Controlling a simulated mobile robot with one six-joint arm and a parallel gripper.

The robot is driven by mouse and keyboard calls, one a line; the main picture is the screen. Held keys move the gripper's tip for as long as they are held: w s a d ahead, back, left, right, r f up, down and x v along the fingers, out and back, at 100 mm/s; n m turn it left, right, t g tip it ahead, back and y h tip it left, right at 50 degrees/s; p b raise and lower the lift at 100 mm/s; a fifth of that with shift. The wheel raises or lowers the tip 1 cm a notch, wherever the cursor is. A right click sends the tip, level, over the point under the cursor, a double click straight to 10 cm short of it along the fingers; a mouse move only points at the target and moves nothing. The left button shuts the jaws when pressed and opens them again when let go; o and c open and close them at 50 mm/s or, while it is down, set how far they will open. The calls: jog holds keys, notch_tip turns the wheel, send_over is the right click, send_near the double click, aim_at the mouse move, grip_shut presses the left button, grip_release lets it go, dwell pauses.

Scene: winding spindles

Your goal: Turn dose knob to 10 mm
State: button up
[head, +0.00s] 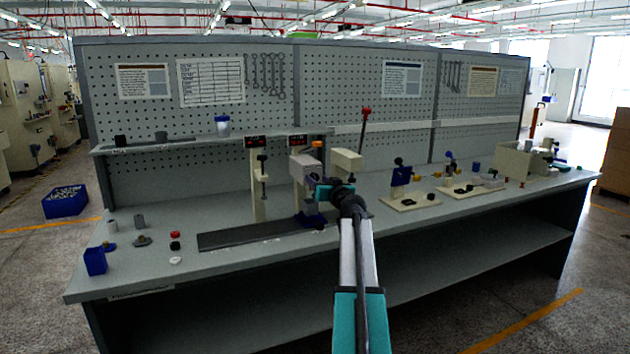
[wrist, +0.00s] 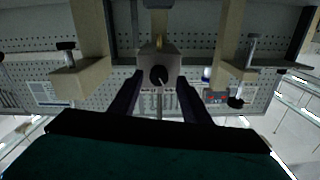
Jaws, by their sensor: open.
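My gripper (wrist: 159,80) is open, with one dark finger on each side of the knob in the picture. I cannot tell whether the fingertips touch it; nothing is seen held. In the head view my gripper (head: 322,187) is at the grey-mauve block (head: 306,162) on the middle stand, and the knob is hidden behind it.
Two other beige stands, a left one (head: 258,185) and a right block (head: 347,163), flank the middle stand closely. A red-tipped lever (head: 366,115) rises behind. A dark mat (head: 250,235) lies in front on the grey bench (head: 190,262). Beige fixture plates (head: 410,201) are at right.

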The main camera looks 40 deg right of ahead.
jog(key=shift+x, duration=0.95)
jog(key=shift+c, duration=0.4)
